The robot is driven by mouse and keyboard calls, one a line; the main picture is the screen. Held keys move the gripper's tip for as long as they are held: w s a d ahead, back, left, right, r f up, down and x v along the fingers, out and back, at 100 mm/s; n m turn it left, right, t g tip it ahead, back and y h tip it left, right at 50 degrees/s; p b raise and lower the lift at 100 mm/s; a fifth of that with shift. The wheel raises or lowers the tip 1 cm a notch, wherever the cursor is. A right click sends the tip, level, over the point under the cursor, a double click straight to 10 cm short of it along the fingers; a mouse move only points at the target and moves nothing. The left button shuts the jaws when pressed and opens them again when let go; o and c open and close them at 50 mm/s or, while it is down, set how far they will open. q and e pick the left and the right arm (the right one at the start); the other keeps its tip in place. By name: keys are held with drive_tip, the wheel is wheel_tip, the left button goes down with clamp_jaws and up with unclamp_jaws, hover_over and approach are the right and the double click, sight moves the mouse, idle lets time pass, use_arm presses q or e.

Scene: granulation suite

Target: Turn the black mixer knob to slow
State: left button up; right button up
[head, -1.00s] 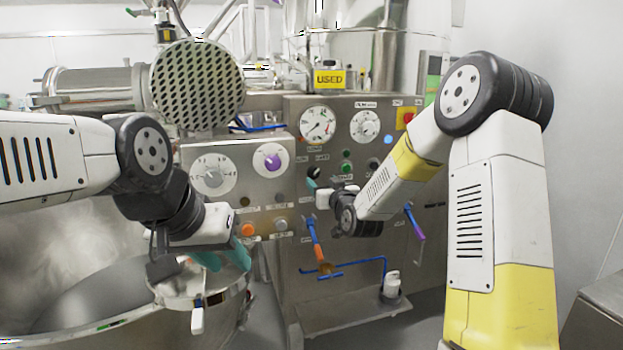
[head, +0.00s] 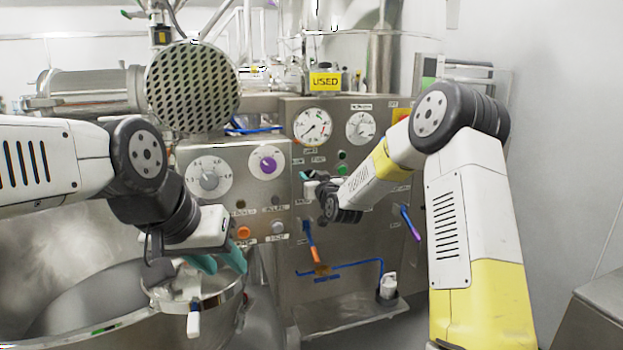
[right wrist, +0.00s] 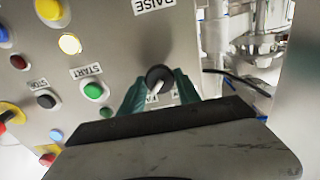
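In the right wrist view a black knob (right wrist: 159,79) with a white pointer sits on the steel panel. The teal fingers of my right gripper (right wrist: 160,84) stand on either side of it, apart, with narrow gaps visible. In the head view my right gripper (head: 304,176) is at the panel, and its wrist hides the knob. My left gripper (head: 222,262) hangs above the steel bowl at the left, its teal fingers apart and empty.
The panel (head: 345,230) carries gauges, a grey dial (head: 208,178), a purple knob (head: 266,163) and several buttons. A green start button (right wrist: 93,90) is close to my right gripper. An orange-and-blue handle (head: 313,247) hangs below. The steel bowl (head: 110,325) fills the lower left.

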clamp_jaws()
drive_tip(key=shift+n, duration=0.3)
drive_tip(key=n, duration=1.1)
drive_tip(key=shift+n, duration=0.4)
drive_tip(key=n, duration=0.5)
drive_tip(key=shift+f+n, duration=0.1)
drive_tip(key=shift+n, duration=0.3)
drive_tip(key=o, duration=0.7)
unclamp_jaws()
